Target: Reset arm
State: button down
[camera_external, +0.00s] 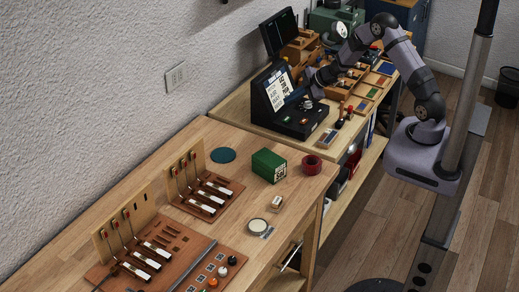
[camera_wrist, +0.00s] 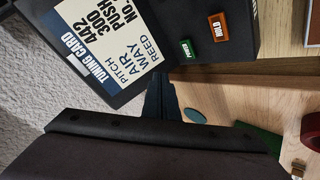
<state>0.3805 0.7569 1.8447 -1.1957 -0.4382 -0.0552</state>
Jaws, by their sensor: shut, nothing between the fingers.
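My arm arches from its base on the right over the back workbench. My gripper (camera_external: 310,84) is shut and empty, close to the black tuning device (camera_external: 284,103). The external view does not clearly show whether it touches the device. In the wrist view, the device's tuning card (camera_wrist: 113,42) fills the upper left, tilted. A green button (camera_wrist: 189,49) and an orange button (camera_wrist: 218,25) show beside it.
The front bench holds a green box (camera_external: 269,165), a red tape roll (camera_external: 312,165), a green disc (camera_external: 223,155) and key-action models (camera_external: 202,190). Wooden trays and tools crowd the back bench around my arm. A white wall (camera_external: 90,90) runs along the left. The floor on the right is mostly clear.

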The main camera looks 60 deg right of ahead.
jog(key=s+a+r+m+g+h, duration=0.1)
jog(key=s+r+m+g+h, duration=0.35)
jog(key=s, duration=0.55)
jog(key=s+a+m+g+y, duration=0.1)
jog(key=s+a, duration=0.4)
jog(key=s, duration=0.7)
jog(key=s+a+r+m+g+y, duration=0.1)
jog(key=s+a+m+g, duration=0.2)
jog(key=s, duration=0.9)
jog(key=a+m, duration=0.2)
jog(key=m, duration=0.1)
jog(key=shift+s+a+r+b, duration=0.15)
jog(key=shift+a+r+b, duration=0.15)
jog(key=shift+a+b, duration=0.1)
jog(key=c, duration=2.5)
grip_release()
jog(key=shift+g+y, duration=0.25)
